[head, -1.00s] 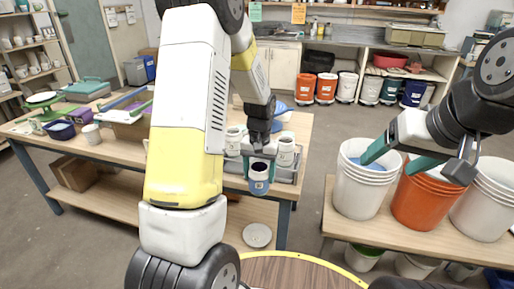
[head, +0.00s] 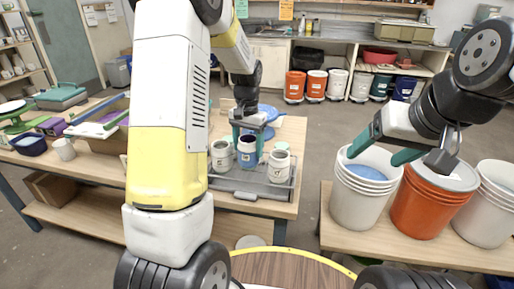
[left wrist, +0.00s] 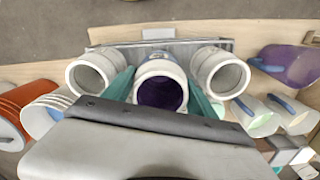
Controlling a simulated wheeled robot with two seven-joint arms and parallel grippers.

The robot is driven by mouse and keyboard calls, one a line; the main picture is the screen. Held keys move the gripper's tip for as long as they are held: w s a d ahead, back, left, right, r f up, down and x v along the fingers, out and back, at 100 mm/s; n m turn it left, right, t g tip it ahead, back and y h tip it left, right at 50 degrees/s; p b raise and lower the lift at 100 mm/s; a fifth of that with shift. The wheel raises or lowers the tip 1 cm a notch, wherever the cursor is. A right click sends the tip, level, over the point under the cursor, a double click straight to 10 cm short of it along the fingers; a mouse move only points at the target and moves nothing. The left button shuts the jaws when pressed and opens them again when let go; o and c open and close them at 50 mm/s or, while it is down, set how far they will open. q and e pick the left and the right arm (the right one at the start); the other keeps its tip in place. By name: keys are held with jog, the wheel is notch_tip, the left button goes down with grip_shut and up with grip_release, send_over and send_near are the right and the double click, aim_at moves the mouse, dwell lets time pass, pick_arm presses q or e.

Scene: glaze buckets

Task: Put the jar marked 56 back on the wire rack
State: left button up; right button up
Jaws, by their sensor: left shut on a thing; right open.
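My left gripper (head: 247,140) is shut on a white jar with a blue lower part (head: 247,158), which is upright. The jar is between two white jars, one on its left (head: 221,158) and one on its right (head: 279,168), at the wire rack in the grey tray (head: 250,187). I cannot tell whether its base touches the rack. In the left wrist view the held jar (left wrist: 160,92) shows a dark purple inside, between the teal fingers. Its number is not readable. My right gripper (head: 378,153) is open and empty above a white bucket.
The white bucket (head: 358,205) with blue contents, an orange bucket (head: 425,210) and another white bucket (head: 488,215) stand on the right bench. A white cup (head: 64,149) and a dark blue bowl (head: 30,145) are on the left of the table. A round wooden top (head: 290,270) is in front.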

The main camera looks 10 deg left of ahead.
aim_at(248, 156)
pick_arm(q)
jog(key=shift+f, duration=1.85)
jog(key=o, duration=1.5)
jog(key=shift+f, duration=0.1)
jog(key=shift+c, duration=0.2)
